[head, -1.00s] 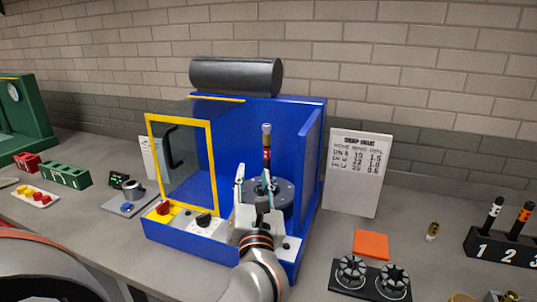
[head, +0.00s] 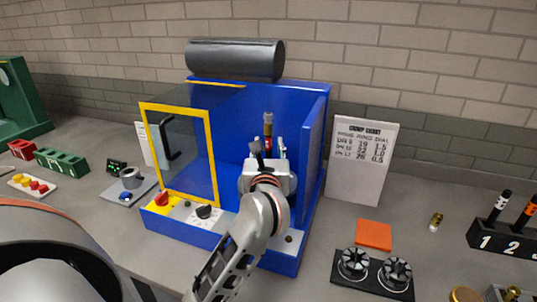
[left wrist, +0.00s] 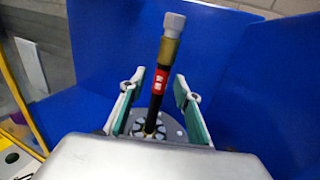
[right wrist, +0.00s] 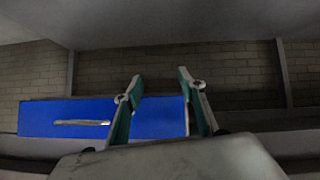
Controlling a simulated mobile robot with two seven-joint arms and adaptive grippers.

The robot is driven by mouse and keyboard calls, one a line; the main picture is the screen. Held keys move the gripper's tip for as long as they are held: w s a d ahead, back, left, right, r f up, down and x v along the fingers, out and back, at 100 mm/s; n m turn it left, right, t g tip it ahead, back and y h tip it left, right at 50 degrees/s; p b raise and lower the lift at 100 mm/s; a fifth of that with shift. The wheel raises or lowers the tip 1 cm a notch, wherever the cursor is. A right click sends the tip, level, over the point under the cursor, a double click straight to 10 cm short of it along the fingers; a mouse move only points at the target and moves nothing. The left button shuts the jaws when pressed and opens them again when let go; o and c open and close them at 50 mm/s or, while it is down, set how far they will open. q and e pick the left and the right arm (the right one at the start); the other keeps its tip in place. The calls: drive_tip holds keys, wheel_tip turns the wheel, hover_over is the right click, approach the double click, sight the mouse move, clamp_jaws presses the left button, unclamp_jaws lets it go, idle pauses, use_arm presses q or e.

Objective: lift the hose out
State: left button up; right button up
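The hose (head: 268,127) stands nearly upright inside the blue crimping machine (head: 312,150). In the left wrist view the hose (left wrist: 158,85) is black with a red band, a brass ferrule and a grey end fitting. Its lower end sits in the round grey die head (left wrist: 172,128). My left gripper (head: 268,150) is inside the machine's open front and hides most of the die head in the head view. In the left wrist view its fingers (left wrist: 160,77) are open on both sides of the hose, with gaps visible. My right gripper (right wrist: 160,77) is open and empty.
A yellow-framed clear door (head: 180,150) stands at the machine's left, and a blue side wall is close on the right. A crimp chart (head: 361,160), an orange pad (head: 374,235), two black dies (head: 374,268) and a numbered rack (head: 505,242) are to the right.

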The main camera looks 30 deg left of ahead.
use_arm(q)
drive_tip(key=shift+w+a, duration=0.2)
drive_tip(key=shift+w, duration=0.1)
clamp_jaws()
drive_tip(key=shift+r, duration=0.1)
